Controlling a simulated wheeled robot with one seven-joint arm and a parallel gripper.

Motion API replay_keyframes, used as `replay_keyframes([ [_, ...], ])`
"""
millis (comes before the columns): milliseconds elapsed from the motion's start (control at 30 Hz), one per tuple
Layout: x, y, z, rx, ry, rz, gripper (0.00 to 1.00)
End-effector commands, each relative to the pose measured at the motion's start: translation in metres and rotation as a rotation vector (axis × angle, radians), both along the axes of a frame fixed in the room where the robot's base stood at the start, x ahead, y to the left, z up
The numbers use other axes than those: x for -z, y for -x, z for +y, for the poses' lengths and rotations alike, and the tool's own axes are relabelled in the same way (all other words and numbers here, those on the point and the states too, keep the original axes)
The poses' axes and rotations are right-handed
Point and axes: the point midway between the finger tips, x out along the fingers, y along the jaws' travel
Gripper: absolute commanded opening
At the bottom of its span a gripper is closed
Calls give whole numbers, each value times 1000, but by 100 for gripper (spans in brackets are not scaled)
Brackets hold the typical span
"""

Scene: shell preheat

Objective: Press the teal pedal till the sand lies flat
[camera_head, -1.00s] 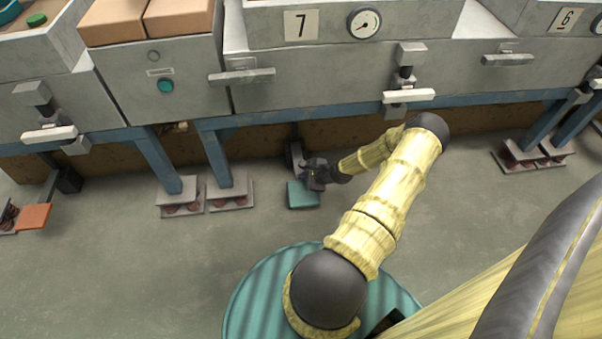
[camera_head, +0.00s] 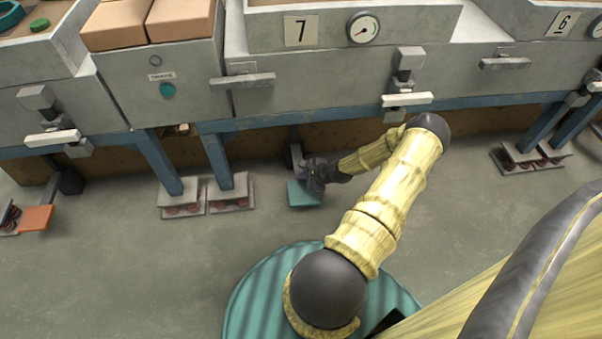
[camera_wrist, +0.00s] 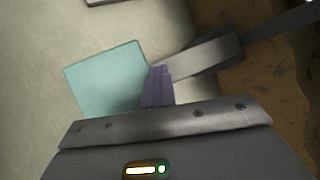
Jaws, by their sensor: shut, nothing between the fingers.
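The teal pedal (camera_head: 304,197) is a flat square plate low over the floor, below the bench unit marked 7. It also shows in the wrist view (camera_wrist: 104,76), joined at one side to a grey metal lever (camera_wrist: 205,57). My gripper (camera_head: 309,181) is shut and empty at the pedal's back edge. In the wrist view the closed fingers (camera_wrist: 157,84) overlap the pedal's edge beside the lever; I cannot tell whether they touch it. Only a brown strip of what may be the sand (camera_head: 285,2) shows at the top of unit 7, so its surface cannot be judged.
An orange pedal (camera_head: 36,217) is at the far left. Blue bench legs (camera_head: 218,160) stand on grey feet to the left of the teal pedal. A round gauge (camera_head: 363,29) is on unit 7. The floor (camera_head: 130,270) in front is clear.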

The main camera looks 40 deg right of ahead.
Motion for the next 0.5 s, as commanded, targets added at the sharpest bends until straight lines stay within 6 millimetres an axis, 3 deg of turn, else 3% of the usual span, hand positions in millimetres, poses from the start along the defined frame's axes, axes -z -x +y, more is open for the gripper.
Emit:
replay_keyframes([
  [500, -24, 4, 4, -5, -10, 14, 0],
])
